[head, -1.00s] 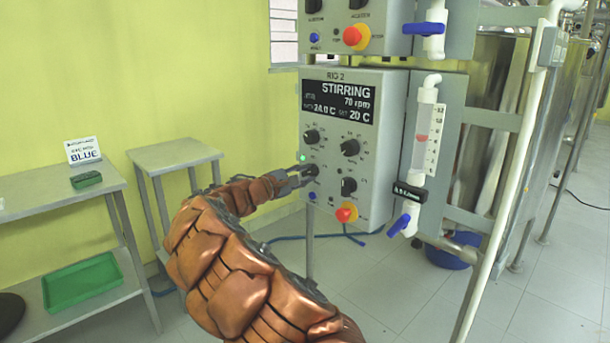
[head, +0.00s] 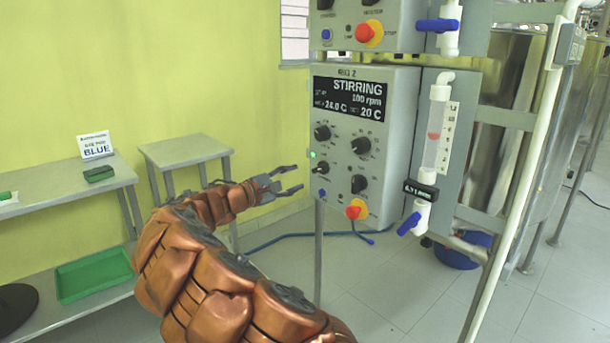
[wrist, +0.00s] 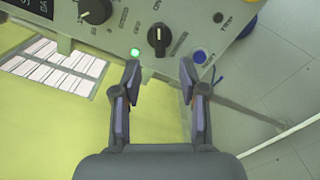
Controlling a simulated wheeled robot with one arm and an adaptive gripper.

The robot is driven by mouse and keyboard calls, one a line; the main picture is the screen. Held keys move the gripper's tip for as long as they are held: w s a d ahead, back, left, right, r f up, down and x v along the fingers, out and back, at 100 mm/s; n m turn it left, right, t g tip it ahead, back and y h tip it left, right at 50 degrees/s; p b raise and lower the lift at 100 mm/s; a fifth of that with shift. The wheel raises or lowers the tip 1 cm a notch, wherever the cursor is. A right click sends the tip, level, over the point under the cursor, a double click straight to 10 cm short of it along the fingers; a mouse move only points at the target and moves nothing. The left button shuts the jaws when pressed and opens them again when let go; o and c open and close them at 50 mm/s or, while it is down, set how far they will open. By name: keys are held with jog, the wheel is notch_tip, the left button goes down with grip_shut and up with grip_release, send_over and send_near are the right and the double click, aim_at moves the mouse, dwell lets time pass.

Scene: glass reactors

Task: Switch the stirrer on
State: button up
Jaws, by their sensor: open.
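The RIG 2 control panel (head: 350,150) hangs on its frame right of my gripper. Its display (head: 349,98) reads STIRRING, 100 rpm, 24.0 C and 20 C. A green lamp (head: 313,155) is lit beside a black knob (head: 322,168) at the panel's lower left. In the wrist view the same knob (wrist: 160,39) stands ahead of the fingertips, with its white mark visible and the green lamp (wrist: 135,51) lit to its left. My gripper (head: 296,180) is open and empty, apart from the panel, left of the knob. It also shows in the wrist view (wrist: 160,66).
A red stop button (head: 353,211) and a blue button (head: 322,193) sit low on the panel. A valve with a blue handle (head: 409,224) is at right. A small grey table (head: 185,148) and a shelf with a green tray (head: 95,275) stand at left.

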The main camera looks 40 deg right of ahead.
jog(key=shift+a, duration=1.8)
jog(key=s+a+f+m+g+y, duration=0.2)
jog(key=s+f+m+y, duration=0.15)
jog(key=s, duration=0.65)
jog(key=s+a+f+m+g+y, duration=0.1)
jog(key=s+a+f+m+y, duration=0.2)
jog(key=s, duration=0.8)
jog(key=s+a+f+y, duration=0.4)
jog(key=s+a, duration=0.2)
jog(key=a, duration=0.3)
jog(key=s+a+f+n+y, duration=0.1)
jog(key=s+a+f+y, duration=0.3)
jog(key=s+a, duration=0.3)
jog(key=s+a+f+y, duration=0.4)
jog(key=a, duration=0.6)
notch_tip(320, 180, up, 27)
jog(key=t+p, duration=0.1)
jog(key=p, duration=2.4)
jog(key=shift+s+d+t, duration=0.25)
jog(key=shift+d+t, duration=0.05)
